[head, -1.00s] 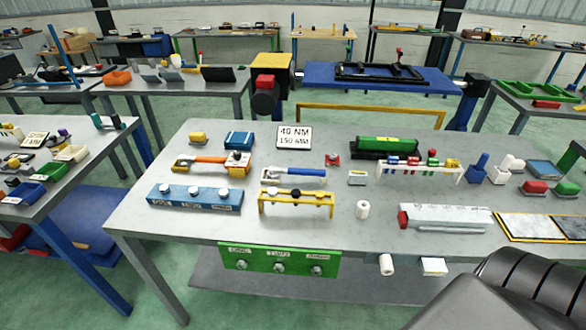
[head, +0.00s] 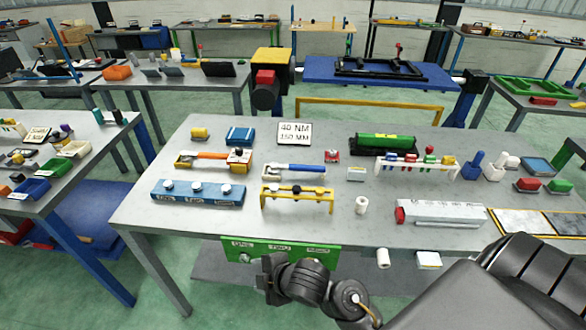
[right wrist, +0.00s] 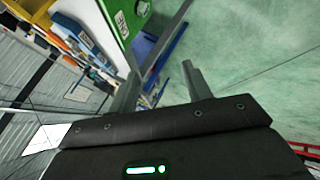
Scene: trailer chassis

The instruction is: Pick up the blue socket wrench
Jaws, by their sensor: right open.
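The blue socket wrench (head: 300,168) lies on the grey table, left of its middle. Its blue handle points right and its metal head lies to the left in a pale holder. My right gripper (head: 268,279) is low in front of the table's front edge, below and apart from the wrench. In the right wrist view its two fingers (right wrist: 162,82) are spread with nothing between them. The wrench cannot be made out in that view. My left gripper is not in view.
A yellow rack (head: 297,202) stands just in front of the wrench. An orange-handled tool (head: 210,155) and a blue block with knobs (head: 197,193) lie to the left. A green panel (head: 232,243) hangs from the front edge near my right gripper. A white roll (head: 361,205) stands to the right.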

